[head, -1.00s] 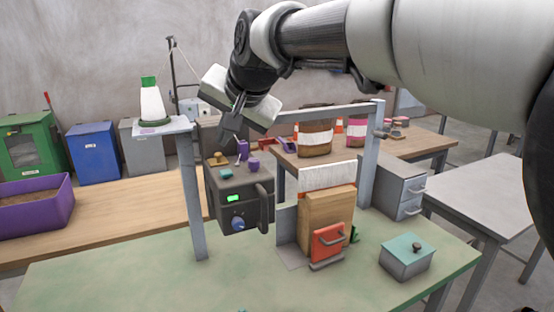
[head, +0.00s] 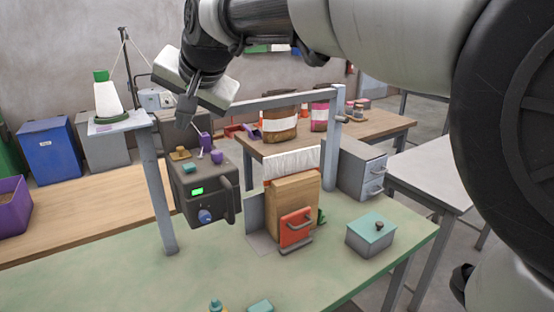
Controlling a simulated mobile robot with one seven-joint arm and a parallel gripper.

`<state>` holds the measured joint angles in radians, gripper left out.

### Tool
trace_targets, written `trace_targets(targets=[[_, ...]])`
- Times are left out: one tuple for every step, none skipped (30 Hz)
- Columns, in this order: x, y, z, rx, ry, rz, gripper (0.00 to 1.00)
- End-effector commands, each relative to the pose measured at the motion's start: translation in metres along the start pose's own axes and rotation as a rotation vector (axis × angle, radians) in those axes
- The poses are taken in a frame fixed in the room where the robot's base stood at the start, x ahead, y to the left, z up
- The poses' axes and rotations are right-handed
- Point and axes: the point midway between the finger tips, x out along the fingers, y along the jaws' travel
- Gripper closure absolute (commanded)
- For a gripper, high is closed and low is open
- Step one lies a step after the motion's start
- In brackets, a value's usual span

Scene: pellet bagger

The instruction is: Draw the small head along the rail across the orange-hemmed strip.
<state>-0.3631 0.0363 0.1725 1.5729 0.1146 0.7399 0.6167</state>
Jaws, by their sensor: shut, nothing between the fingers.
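The small head is a dark grey box (head: 204,212) with a green display, a blue knob and a dark handle (head: 224,189) on its right side. It is at the left part of the grey rail (head: 290,98), beside the left post. The white strip with an orange hem (head: 293,163) stands to the right of the head, above a tan bag or block (head: 293,193). My gripper (head: 182,121) is shut and empty, pointing down above the back left of the head. It appears apart from the head, though the depth gap is hard to judge.
A grey drawer cabinet (head: 362,172) stands behind.

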Motion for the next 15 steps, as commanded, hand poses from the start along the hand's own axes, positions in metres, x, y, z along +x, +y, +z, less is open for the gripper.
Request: trace_targets(targets=[[0.0000,0.0000,0.0000,0.000,0.000,0.000,1.00],[0.0000,0.0000,0.0000,0.000,0.000,0.000,1.00],[0.0000,0.0000,0.0000,0.000,0.000,0.000,1.00],[0.0000,0.0000,0.0000,0.000,0.000,0.000,1.00],[0.0000,0.0000,0.0000,0.000,0.000,0.000,1.00],[0.0000,0.0000,0.0000,0.000,0.000,0.000,1.00],[0.0000,0.0000,0.0000,0.000,0.000,0.000,1.00],[0.0000,0.0000,0.0000,0.000,0.000,0.000,1.00],[0.0000,0.0000,0.0000,0.000,0.000,0.000,1.00],[0.0000,0.0000,0.0000,0.000,0.000,0.000,1.00],[0.0000,0.0000,0.0000,0.000,0.000,0.000,1.00],[0.0000,0.0000,0.0000,0.000,0.000,0.000,1.00],[-0.0003,0.0001,0.0001,-0.001,0.000,0.001,0.95],[-0.0017,0.0013,0.0009,-0.010,-0.004,0.006,0.90],[-0.0060,0.0060,0.0040,-0.041,-0.017,0.026,0.83]])
